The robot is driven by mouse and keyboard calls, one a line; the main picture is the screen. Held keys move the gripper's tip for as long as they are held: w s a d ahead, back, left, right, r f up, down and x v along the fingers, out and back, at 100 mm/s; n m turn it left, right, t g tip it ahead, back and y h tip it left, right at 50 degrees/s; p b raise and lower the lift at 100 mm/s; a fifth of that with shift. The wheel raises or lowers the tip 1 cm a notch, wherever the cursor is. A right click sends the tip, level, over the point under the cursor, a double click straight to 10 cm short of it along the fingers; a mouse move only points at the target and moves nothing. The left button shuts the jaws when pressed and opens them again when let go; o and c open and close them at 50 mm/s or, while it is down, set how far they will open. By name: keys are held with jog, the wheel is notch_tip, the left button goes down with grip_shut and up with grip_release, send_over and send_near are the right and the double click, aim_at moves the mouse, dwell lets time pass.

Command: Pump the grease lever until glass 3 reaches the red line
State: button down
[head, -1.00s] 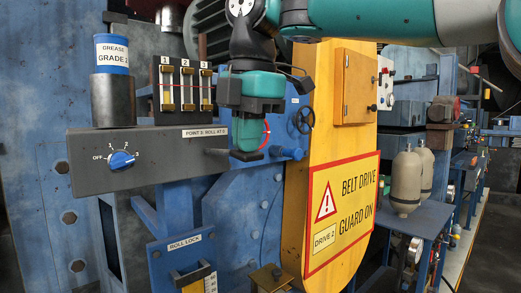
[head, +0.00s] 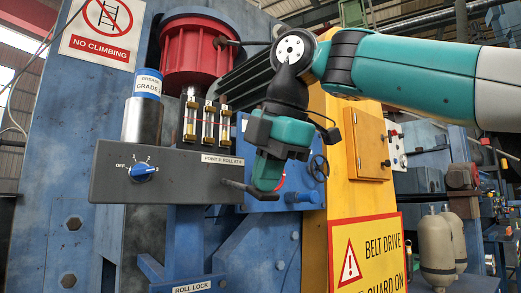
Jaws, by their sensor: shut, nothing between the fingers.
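The grey grease box (head: 115,185) carries a grease reservoir (head: 142,122) and three upright sight glasses in brass frames. Glass 3 (head: 225,127) is the rightmost. A thin red line crosses the glasses at about mid height; the grease level in glass 3 is too small to tell. The blue selector knob (head: 143,173) is on the box front, its exact setting unclear.
The yellow belt guard (head: 340,170) with a warning sign (head: 368,255) stands close to the right of my gripper. A dark handwheel (head: 319,168) is just right of it. A red motor housing (head: 195,50) is above the glasses.

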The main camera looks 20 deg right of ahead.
jog(key=shift+f, duration=0.3)
jog(key=w+p+v, duration=0.1)
jog(key=p+v, duration=1)
jog(key=v, duration=0.3)
jog(key=shift+s+r, duration=0.15)
jog(key=shift+r, duration=0.3)
dwell(0.5)
